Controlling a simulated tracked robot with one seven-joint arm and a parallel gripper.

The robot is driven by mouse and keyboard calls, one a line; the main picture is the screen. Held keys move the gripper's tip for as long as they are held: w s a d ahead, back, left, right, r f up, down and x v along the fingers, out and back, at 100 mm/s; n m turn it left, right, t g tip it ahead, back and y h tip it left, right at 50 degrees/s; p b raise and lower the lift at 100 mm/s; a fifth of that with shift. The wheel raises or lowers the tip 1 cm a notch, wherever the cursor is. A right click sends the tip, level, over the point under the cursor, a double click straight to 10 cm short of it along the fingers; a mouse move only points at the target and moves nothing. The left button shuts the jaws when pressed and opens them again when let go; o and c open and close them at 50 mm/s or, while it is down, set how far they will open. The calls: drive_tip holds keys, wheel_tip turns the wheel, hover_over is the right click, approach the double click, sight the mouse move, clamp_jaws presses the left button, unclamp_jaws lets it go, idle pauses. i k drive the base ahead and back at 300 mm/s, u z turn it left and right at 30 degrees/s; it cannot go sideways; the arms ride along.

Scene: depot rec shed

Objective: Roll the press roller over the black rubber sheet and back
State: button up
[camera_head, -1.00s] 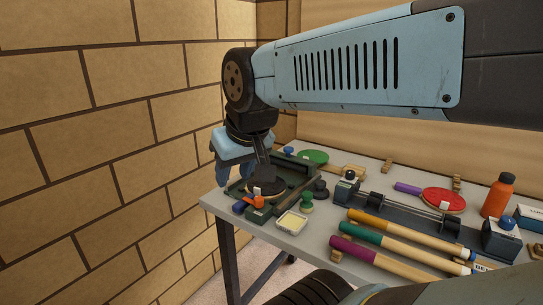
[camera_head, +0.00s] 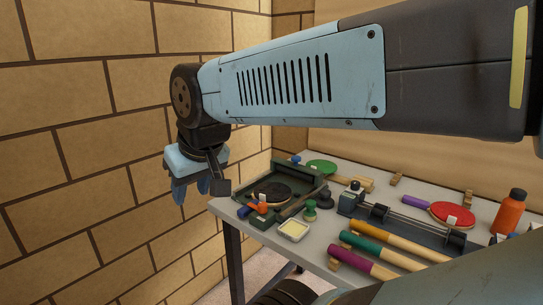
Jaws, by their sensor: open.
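A round black sheet (camera_head: 271,189), apparently the rubber on a bat, lies in a dark green tray-like frame (camera_head: 312,169) at the table's left end. A small white piece sits on its near edge. A bar-like piece (camera_head: 292,209) slants at the frame's near right side; I cannot tell whether it is the press roller or a handle. A thin metal rod (camera_head: 409,221) runs between dark blocks to the right. My gripper (camera_head: 192,188) is open and appears empty, left of the frame and beyond the table's left edge in the picture, apart from everything.
Orange and blue pieces (camera_head: 259,208) lie by the frame's near edge. Several coloured handles (camera_head: 372,246), a red bat (camera_head: 452,214) and an orange bottle (camera_head: 510,212) fill the right. The brick wall (camera_head: 70,130) is at left.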

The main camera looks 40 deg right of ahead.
sight(307, 174)
drive_tip(key=z, duration=0.05)
drive_tip(key=k, duration=1)
drive_tip(key=z, duration=0.4)
drive_tip(key=i, duration=1)
